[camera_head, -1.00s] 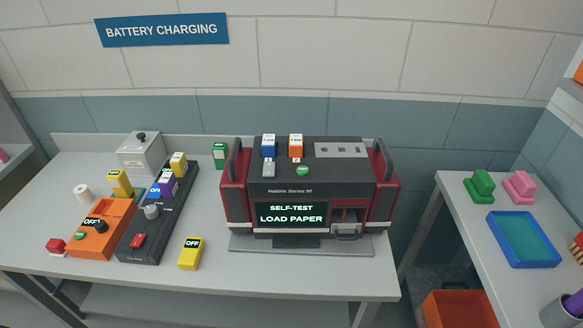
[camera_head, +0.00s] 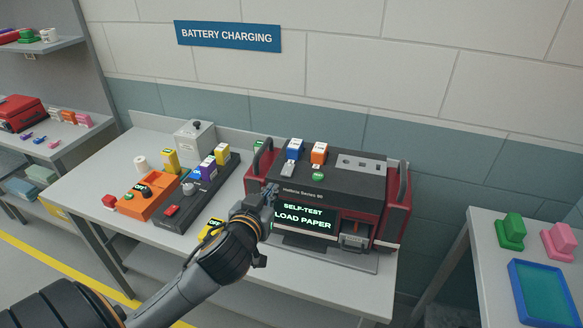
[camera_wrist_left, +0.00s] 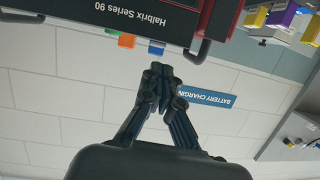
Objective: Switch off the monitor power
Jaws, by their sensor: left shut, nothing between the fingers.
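The monitor (camera_head: 318,193) is a dark grey and red unit marked "Halbrix Series 90". Its screen (camera_head: 303,215) reads "SELF-TEST LOAD PAPER". On its top are a blue block (camera_head: 294,149), an orange block (camera_head: 319,153), a grey switch (camera_head: 287,169) and a green button (camera_head: 317,176). Part of the monitor (camera_wrist_left: 130,20) also shows upside down in the left wrist view. My left gripper (camera_head: 271,192) is shut and empty, in front of the monitor's left part; I cannot tell whether it touches. In the left wrist view its fingertips (camera_wrist_left: 158,70) meet. My right gripper is not in view.
Left of the monitor stand an orange unit (camera_head: 147,204), a black strip (camera_head: 182,215) with coloured blocks and a grey box (camera_head: 195,141). A yellow "OFF" block (camera_head: 211,228) is partly behind my arm. A side table with a blue tray (camera_head: 517,290) stands right.

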